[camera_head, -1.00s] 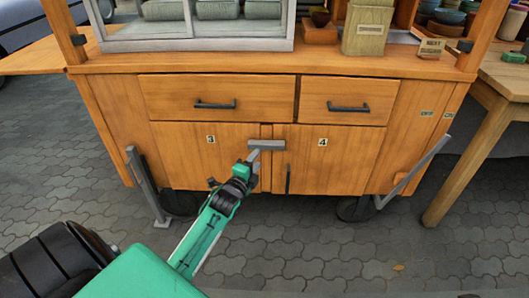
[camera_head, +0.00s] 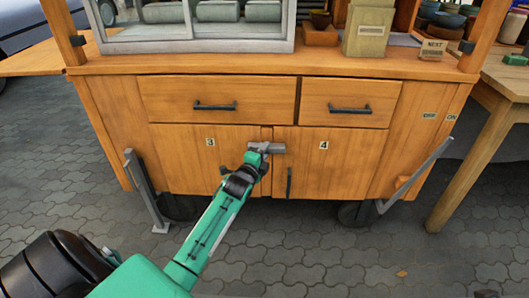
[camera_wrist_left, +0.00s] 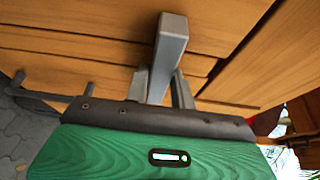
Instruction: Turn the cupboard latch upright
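The cupboard latch (camera_head: 276,148) is a grey bar lying about level across the seam between the doors marked 3 and 4. My left gripper (camera_head: 259,157) is at the left part of the latch. In the left wrist view, the latch (camera_wrist_left: 172,42) runs between the two grey fingers of the left gripper (camera_wrist_left: 161,85). The fingers sit close along both sides of the bar and look shut on it. The bar's lower end is partly hidden by the gripper. My right gripper is not in view.
Two drawers with dark handles (camera_head: 215,106) (camera_head: 349,109) are above the doors. A dark upright handle (camera_head: 289,182) is just right of the seam. Grey props (camera_head: 146,190) (camera_head: 416,175) stand at both sides. A wooden table (camera_head: 478,150) is at the right.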

